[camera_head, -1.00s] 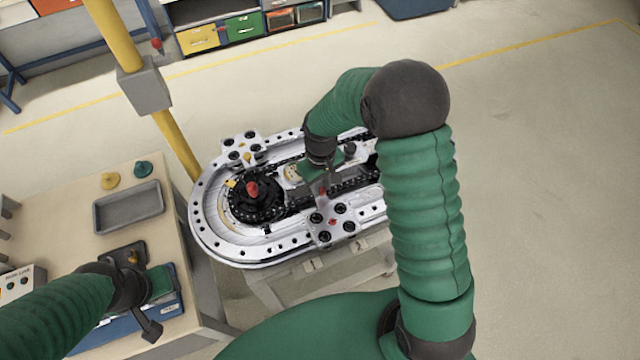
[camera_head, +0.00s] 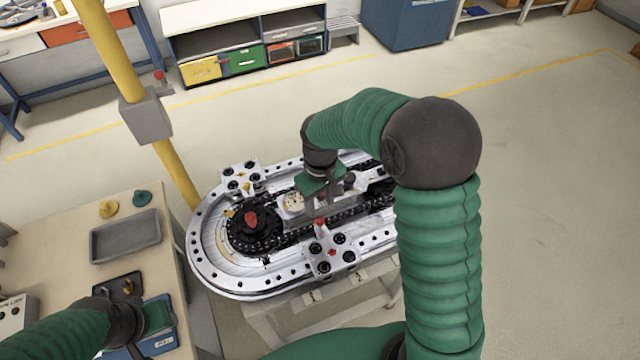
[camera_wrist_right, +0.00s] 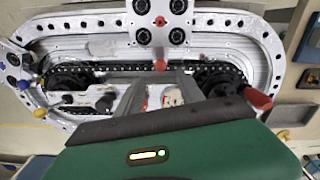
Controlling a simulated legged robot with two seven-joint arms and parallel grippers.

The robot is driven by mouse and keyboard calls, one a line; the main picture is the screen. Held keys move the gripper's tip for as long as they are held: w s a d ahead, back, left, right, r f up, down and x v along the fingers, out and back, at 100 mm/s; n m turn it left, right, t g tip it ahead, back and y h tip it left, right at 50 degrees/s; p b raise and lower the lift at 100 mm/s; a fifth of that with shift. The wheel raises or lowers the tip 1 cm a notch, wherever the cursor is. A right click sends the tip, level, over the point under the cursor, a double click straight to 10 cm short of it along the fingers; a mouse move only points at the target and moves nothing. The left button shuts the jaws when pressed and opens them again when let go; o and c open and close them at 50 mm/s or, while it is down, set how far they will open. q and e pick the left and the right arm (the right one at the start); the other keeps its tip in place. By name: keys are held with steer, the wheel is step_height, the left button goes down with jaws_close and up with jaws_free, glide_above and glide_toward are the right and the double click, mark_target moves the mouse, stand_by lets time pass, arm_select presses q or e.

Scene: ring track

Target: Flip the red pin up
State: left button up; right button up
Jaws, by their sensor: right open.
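The oval silver ring track (camera_head: 214,262) stands on a grey stand. On its near side is a carriage plate (camera_head: 318,262) with black rollers and a small red pin (camera_head: 332,252); that pin also shows in the right wrist view (camera_wrist_right: 160,21). A second red tip (camera_wrist_right: 160,65) sits just below the plate edge, close to my right fingertips. My right gripper (camera_head: 322,215) is open over the track's middle, its fingers spread in the right wrist view (camera_wrist_right: 160,84). I cannot tell whether it touches anything. My left gripper (camera_head: 142,325) is beside the blue box; its fingers are unclear.
A red knob (camera_head: 251,219) rises from the black sprocket at the track's left. Another carriage (camera_head: 240,177) sits on the far side. A yellow post (camera_head: 180,170) stands behind left. A table with a grey tray (camera_head: 125,238) is at left. Floor to the right is clear.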

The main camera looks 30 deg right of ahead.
step_height(320, 180, up, 10)
steer(key=shift+r+b, duration=0.2)
steer(key=shift+b, duration=0.1)
